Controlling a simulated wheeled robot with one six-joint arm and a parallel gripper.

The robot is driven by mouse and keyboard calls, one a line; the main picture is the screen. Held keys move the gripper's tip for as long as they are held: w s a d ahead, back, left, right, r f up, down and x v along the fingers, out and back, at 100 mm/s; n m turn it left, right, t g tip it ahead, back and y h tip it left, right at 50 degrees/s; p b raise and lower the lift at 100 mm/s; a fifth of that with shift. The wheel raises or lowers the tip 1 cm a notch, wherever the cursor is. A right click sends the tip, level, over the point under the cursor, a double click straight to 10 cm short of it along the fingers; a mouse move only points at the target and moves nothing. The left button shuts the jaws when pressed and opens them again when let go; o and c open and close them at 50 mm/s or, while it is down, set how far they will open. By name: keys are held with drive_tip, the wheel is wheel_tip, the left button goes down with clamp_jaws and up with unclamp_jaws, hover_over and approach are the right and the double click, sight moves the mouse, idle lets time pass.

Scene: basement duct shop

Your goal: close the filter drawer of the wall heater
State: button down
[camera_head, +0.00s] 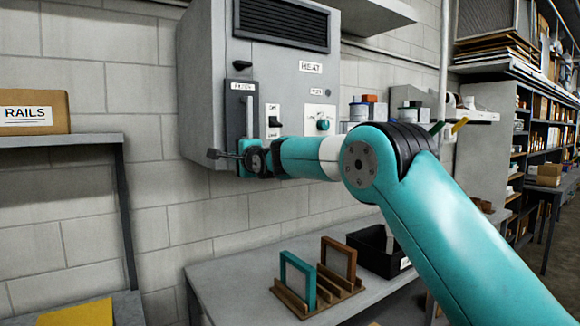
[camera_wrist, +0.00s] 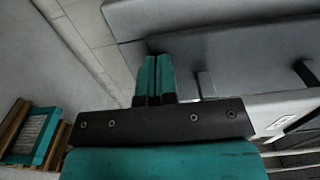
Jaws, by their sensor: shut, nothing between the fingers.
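The wall heater (camera_head: 283,62) is a grey box with a dark vent at the top. Its filter drawer (camera_head: 232,110) has a tall dark front under a small FILTER label, on the heater's left part. How far the drawer stands out is hard to tell. My gripper (camera_head: 222,155) is at the drawer's lower end, its fingers pointing left. In the wrist view, my gripper's teal fingers (camera_wrist: 153,80) are together and empty, close to a long dark grey panel (camera_wrist: 235,52) that looks like the drawer front. Whether they touch it cannot be told.
A rocker switch (camera_head: 273,121) and a knob (camera_head: 322,124) sit right of the drawer. Below is a bench (camera_head: 225,284) with a wooden rack (camera_head: 318,295) holding framed panels and a black bin (camera_head: 375,256). A shelf (camera_head: 60,140) with a RAILS box (camera_head: 35,112) stands left.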

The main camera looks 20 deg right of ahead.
drive_tip(key=shift+w+r, duration=0.2)
drive_tip(key=shift+w, duration=0.4)
drive_tip(key=shift+r, duration=0.15)
